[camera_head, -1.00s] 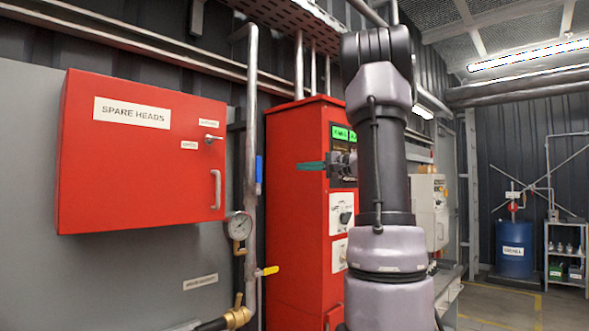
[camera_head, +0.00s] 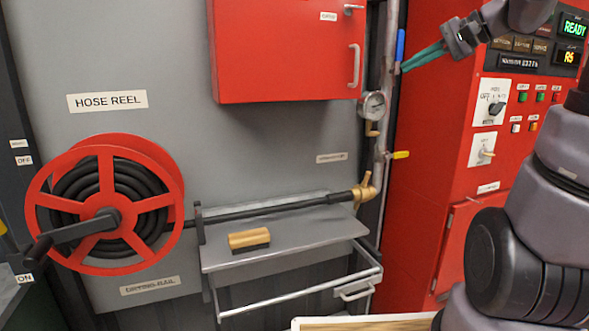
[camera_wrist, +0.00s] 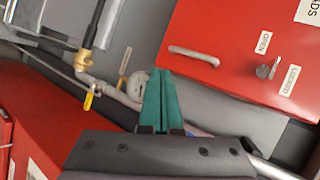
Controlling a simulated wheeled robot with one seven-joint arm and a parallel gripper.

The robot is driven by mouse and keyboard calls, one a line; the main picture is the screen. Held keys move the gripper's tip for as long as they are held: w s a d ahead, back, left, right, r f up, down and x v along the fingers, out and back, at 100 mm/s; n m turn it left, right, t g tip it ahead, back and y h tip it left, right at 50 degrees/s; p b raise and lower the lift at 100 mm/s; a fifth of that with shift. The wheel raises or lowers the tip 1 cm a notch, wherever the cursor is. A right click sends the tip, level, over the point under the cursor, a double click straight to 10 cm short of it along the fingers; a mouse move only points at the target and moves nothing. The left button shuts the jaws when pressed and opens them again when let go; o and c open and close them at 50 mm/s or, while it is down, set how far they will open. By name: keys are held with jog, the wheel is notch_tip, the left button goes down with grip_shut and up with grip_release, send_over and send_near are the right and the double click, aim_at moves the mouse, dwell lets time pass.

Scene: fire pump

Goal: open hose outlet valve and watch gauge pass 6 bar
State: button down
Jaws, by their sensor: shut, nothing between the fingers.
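My gripper (camera_head: 404,69) has green fingers, shut and empty, beside the vertical steel pipe (camera_head: 388,75) just below a blue lever (camera_head: 400,45); contact is unclear. The round white pressure gauge (camera_head: 373,105) is on the pipe's left; its needle is too small to read. A yellow lever (camera_head: 400,155) sticks out right, lower on the pipe. A brass outlet fitting (camera_head: 365,191) joins the black hose at the pipe's foot. In the wrist view the shut fingers (camera_wrist: 160,78) partly cover the gauge (camera_wrist: 137,84); the yellow lever (camera_wrist: 88,101) and brass fitting (camera_wrist: 83,61) show left.
A red hose reel (camera_head: 105,205) is at left. A grey shelf (camera_head: 300,255) bears a wooden brush (camera_head: 249,240). A red cabinet (camera_head: 285,55) hangs left of the pipe. The red pump panel (camera_head: 440,130) stands close on its right, with displays and switches.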

jog(key=s+a+f+n+h, duration=0.1)
jog(key=s+a+f+h, duration=0.1)
jog(key=s, duration=0.6)
jog(key=s+a+f+n+g+h, duration=0.1)
jog(key=s+f+n+h, duration=0.1)
jog(key=s+f+h, duration=0.3)
jog(key=s+f, duration=0.2)
jog(key=s, duration=0.1)
jog(key=shift+s+a+n, duration=0.2)
jog(key=shift+a+n, duration=0.1)
jog(key=shift+a, duration=0.05)
dwell(1.4)
